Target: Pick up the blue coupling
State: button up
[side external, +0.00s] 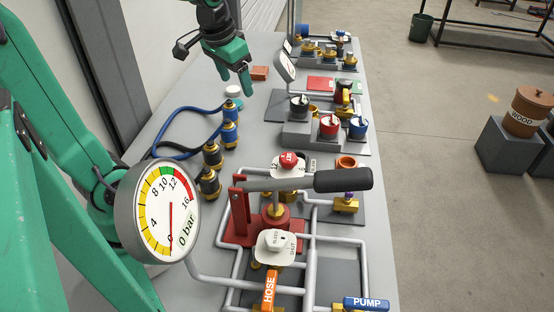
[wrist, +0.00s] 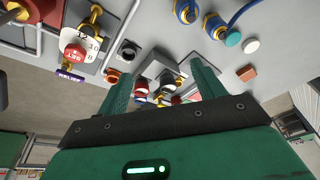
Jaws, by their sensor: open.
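Blue couplings with brass ends stand on the grey bench: one (side external: 230,110) at the back and another (side external: 230,134) just in front of it. A blue hose leads away from this pair. In the wrist view two blue couplings show at the top, one (wrist: 186,10) left of the other (wrist: 214,25). I cannot tell which one is meant. My gripper (side external: 237,83) is open and empty, above the bench and behind the couplings in the side view. In the wrist view its two fingers (wrist: 160,78) have nothing held between them.
Darker couplings (side external: 210,182) stand in front of the blue pair. A teal and white cap (side external: 233,91) and an orange block (side external: 259,72) lie near my gripper. The gauge (side external: 158,211), pump handle (side external: 343,180) and knob block (side external: 312,130) stand nearby. Bare bench (side external: 180,95) lies left.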

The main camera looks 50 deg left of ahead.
jog(key=w+a+f+g, duration=0.2)
jog(key=w+a+f, duration=0.25)
jog(key=a, duration=0.35)
jog(key=n, duration=0.1)
send_over(229, 106)
jog(key=shift+g+h, duration=0.3)
jog(key=f, duration=0.6)
jog(key=shift+w+f, duration=0.1)
jog(key=shift+w, duration=0.1)
jog(key=shift+a+f, duration=0.4)
jog(key=shift+a, duration=0.05)
jog(key=shift+f, duration=1.3)
jog(key=shift+w+f, duration=0.1)
jog(key=shift+f, duration=2.5)
